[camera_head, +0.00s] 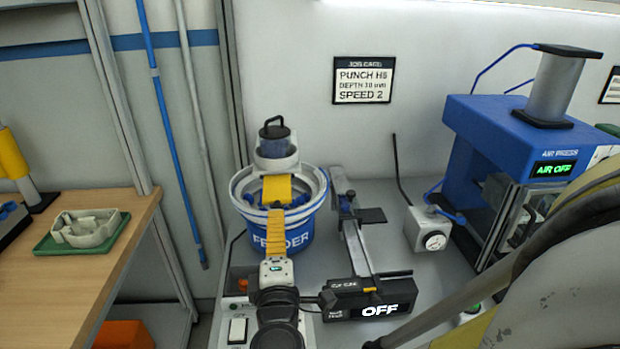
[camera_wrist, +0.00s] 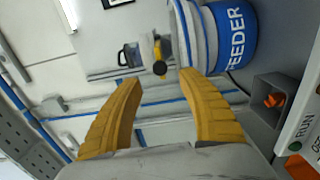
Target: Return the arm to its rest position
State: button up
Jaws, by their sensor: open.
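My gripper (camera_head: 276,212) shows in the lower middle of the head view, above the bench and in front of the blue-and-white feeder (camera_head: 285,241). In the wrist view my gripper (camera_wrist: 160,77) has its two ribbed yellow fingers spread apart, with nothing between them. The feeder (camera_wrist: 235,38) shows there at upper right, turned on its side and apart from the fingers. A large part of my arm covers the right of the head view.
A blue air press (camera_head: 500,125) reading AIR OFF stands at the right. A small unit (camera_head: 368,309) reading OFF is right of my gripper. A wooden table (camera_head: 85,262) holds a green tray (camera_head: 54,246) at left. A job card (camera_head: 364,81) hangs on the wall.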

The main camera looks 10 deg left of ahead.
jog(key=shift+s, duration=0.3)
jog(key=w+d+f+m+g+h, duration=0.15)
jog(key=d+m+g+h, duration=0.7)
jog(key=d, duration=1.65)
jog(key=s+d+f+m+g+y, duration=0.2)
jog(key=s+d+m, duration=0.5)
jog(key=s+m, duration=0.5)
jog(key=shift+s+d+f+y, duration=0.4)
jog(key=shift+s+f+y, duration=0.05)
jog(key=shift+s+y, duration=0.8)
jog(key=shift+w, duration=0.1)
